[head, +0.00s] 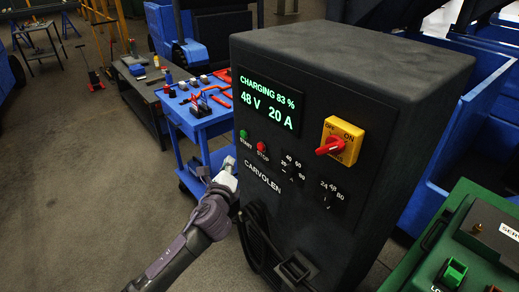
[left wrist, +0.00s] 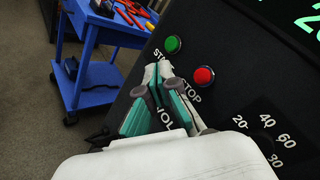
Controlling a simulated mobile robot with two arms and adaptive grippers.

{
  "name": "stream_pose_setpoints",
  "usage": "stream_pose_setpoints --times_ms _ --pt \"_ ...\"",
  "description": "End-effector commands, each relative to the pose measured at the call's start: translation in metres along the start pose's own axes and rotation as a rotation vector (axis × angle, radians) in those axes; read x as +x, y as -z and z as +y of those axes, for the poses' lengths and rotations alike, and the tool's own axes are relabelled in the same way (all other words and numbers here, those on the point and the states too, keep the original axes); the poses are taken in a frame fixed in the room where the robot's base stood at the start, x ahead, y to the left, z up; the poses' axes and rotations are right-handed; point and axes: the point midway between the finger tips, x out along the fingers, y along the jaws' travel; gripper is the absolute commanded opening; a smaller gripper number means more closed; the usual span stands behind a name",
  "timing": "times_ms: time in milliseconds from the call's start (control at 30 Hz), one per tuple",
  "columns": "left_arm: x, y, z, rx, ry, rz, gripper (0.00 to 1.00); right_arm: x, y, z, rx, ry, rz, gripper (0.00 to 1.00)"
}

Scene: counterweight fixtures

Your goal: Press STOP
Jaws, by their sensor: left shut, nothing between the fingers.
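The dark charger cabinet (head: 345,75) stands in the middle of the head view. Its lit display (head: 268,101) reads CHARGING 83 %, 48 V, 20 A. The red STOP button (head: 262,147) sits right of the green START button (head: 243,135). In the left wrist view the red STOP button (left wrist: 204,76) is right of and below the green button (left wrist: 172,44). My left gripper (head: 229,163) is shut and empty, below and left of STOP. In the left wrist view its fingertips (left wrist: 161,72) are left of STOP, apart from it in the picture, covering part of the labels. My right gripper is not in view.
A yellow rotary switch with a red handle (head: 341,141) is right of the display. A blue tool cart (head: 183,122) stands left of the cabinet. A green box (head: 462,235) is at the lower right. Cables hang low on the cabinet front.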

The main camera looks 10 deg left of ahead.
Motion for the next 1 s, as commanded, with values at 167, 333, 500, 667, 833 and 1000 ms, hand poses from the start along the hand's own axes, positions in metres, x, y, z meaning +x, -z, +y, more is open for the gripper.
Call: stream_pose_setpoints --times_ms 167,333,500,667,833,1000 --pt "0.018 0.015 -0.011 -0.002 0.003 0.001 0.00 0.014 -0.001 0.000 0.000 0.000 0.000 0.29" --pt "0.034 0.028 -0.023 -0.003 0.002 0.001 0.00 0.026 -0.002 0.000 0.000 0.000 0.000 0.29" --pt "0.047 0.036 -0.034 -0.001 0.001 0.002 0.00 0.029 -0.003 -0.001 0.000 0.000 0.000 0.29" --pt "0.053 0.039 -0.039 0.000 0.001 0.001 0.00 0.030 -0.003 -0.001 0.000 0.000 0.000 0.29" --pt "0.054 0.040 -0.040 0.000 0.001 0.001 0.00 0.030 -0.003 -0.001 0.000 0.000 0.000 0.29" --pt "0.054 0.040 -0.040 0.000 0.001 0.001 0.00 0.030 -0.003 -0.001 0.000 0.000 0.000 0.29"
